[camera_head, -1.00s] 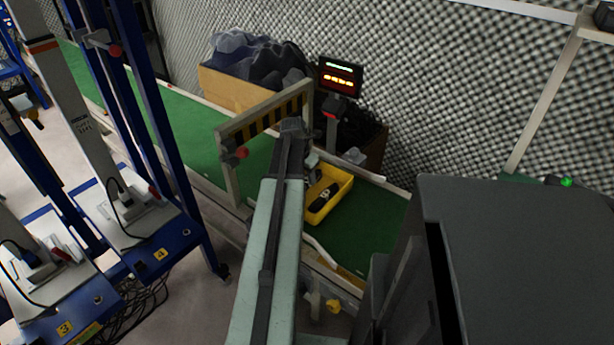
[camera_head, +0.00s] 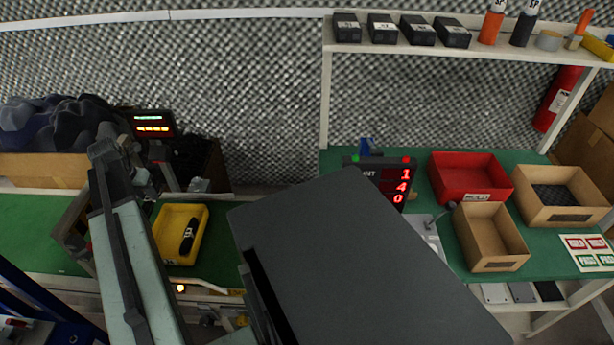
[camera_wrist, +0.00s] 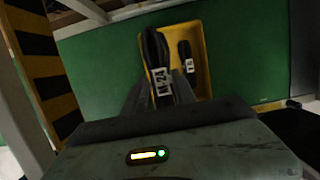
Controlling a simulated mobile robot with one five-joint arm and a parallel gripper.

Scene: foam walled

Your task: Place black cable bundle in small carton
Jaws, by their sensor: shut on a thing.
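In the wrist view my gripper (camera_wrist: 160,88) is shut on a black cable bundle (camera_wrist: 153,50) with a white M-24 tag. The bundle appears above the green belt, at the left edge of the yellow tray (camera_wrist: 203,82). A second black tagged bundle (camera_wrist: 185,52) lies in that tray; it also shows in the head view (camera_head: 188,236). The small carton (camera_head: 497,266), brown and open-topped, stands on the green bench at the right of the head view, far from my gripper. Its visible inside looks empty. My gripper is hidden behind my arm in the head view.
A red bin (camera_head: 470,199) and a larger carton with dark lining (camera_head: 572,213) stand behind and beside the small carton. A counter display (camera_head: 395,180) stands left of them. A shelf (camera_head: 440,50) overhangs the bench. A striped frame (camera_wrist: 38,60) is close left of my gripper.

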